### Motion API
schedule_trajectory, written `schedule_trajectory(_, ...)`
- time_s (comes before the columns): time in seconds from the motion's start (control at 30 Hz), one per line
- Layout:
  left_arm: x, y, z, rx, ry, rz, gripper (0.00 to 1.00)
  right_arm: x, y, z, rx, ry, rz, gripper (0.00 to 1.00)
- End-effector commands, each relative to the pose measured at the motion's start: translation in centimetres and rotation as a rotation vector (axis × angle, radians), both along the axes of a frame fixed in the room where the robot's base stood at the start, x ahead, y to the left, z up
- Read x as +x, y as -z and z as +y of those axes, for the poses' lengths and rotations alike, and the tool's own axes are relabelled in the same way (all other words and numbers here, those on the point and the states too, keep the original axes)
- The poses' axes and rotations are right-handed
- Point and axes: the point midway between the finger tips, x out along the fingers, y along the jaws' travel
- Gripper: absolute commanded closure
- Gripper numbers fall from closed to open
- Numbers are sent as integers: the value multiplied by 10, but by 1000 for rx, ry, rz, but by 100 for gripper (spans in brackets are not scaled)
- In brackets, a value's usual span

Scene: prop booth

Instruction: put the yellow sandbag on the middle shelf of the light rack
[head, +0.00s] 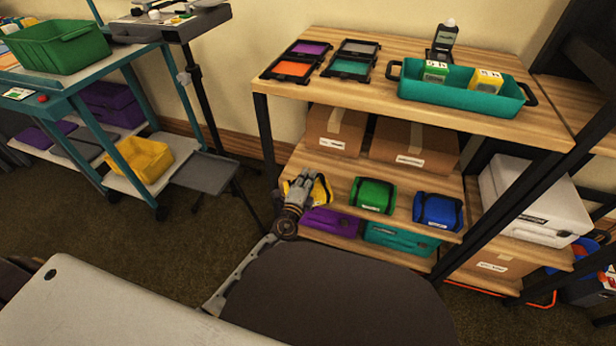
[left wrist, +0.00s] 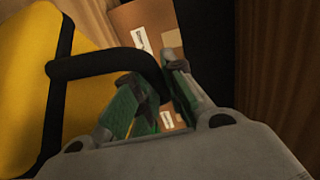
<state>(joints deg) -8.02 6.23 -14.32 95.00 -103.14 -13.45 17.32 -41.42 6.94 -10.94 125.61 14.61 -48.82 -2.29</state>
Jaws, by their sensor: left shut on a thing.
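The yellow sandbag (head: 321,190) is at the left front of the middle shelf (head: 404,214) of the light wooden rack, left of the green sandbag (head: 372,194) and the blue one (head: 437,210). My left gripper (head: 298,192) is in front of its left part and hides some of it. I cannot tell whether its underside touches the shelf. In the left wrist view the yellow sandbag (left wrist: 25,75) fills the left side, and my left gripper (left wrist: 155,95) is shut on its black handle (left wrist: 105,65). My right gripper is not in view.
Cardboard boxes (head: 412,146) stand behind the bags. Purple (head: 330,221) and teal (head: 400,238) cases sit on the shelf below. The rack's top holds a teal tray (head: 462,103) and framed colour panels (head: 292,69). A dark post (head: 265,135) stands at the rack's left.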

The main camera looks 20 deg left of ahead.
Motion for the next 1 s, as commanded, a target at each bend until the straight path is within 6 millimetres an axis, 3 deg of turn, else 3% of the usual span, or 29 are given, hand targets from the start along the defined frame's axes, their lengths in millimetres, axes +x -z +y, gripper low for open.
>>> schedule_trajectory(0.73,2,6,0,0,-1,-9,100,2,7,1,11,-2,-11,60)
schedule_trajectory(0.77,0,10,0,0,0,-1,85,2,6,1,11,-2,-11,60)
schedule_trajectory(0.9,0,10,0,0,0,-1,67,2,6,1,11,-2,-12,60)
schedule_trajectory(1.0,0,10,0,0,0,-1,66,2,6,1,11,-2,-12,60)
